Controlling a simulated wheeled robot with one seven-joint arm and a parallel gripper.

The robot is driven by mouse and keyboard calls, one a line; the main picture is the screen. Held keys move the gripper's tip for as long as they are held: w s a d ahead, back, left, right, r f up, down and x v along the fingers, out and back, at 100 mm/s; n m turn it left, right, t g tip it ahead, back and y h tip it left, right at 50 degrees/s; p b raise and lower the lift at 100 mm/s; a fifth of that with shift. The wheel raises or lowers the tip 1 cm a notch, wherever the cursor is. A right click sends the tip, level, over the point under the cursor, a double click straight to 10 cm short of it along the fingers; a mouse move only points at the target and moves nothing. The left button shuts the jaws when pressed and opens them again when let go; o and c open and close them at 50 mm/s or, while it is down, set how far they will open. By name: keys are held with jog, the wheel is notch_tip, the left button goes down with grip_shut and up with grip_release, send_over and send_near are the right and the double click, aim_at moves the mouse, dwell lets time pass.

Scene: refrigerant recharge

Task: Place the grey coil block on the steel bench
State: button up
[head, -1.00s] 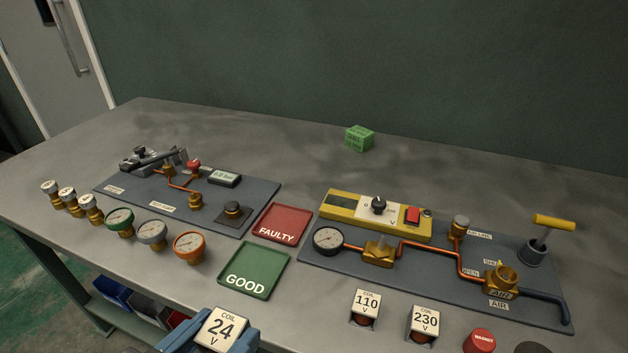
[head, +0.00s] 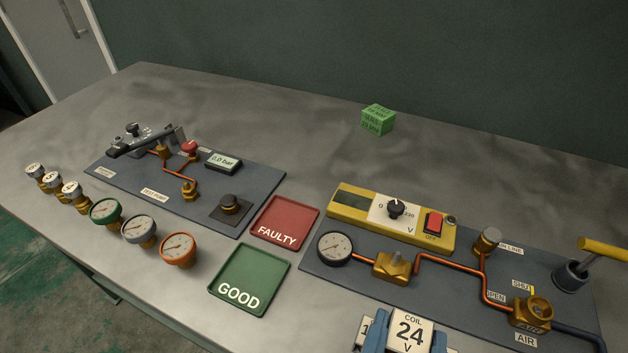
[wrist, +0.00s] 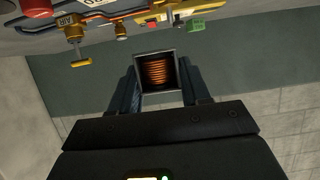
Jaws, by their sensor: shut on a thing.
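The coil block (head: 408,333) has a pale face labelled "COIL 24 V". My gripper (head: 405,342) is shut on it, with a blue finger on each side, at the bottom edge of the head view. In the wrist view the block (wrist: 157,72) sits between the fingers, its grey square frame open to copper windings. The grey steel bench (head: 290,110) fills much of the head view. The block is in front of the right-hand panel in the picture; I cannot tell its height above the bench.
The green GOOD tray (head: 262,262) and red FAULTY tray (head: 285,212) lie to the left. Several gauges, including an orange one (head: 178,249), line the front edge. A green block (head: 378,119) stands at the back, with bare bench around it.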

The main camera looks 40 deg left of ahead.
jog(key=shift+d, duration=0.2)
jog(key=b, duration=0.2)
send_over(309, 327)
notch_tip(309, 327, down, 7)
jog(key=shift+r, duration=0.1)
jog(key=shift+f, duration=2.05)
jog(key=shift+f, duration=0.15)
jog(key=o, duration=1.2)
jog(key=shift+c, duration=0.2)
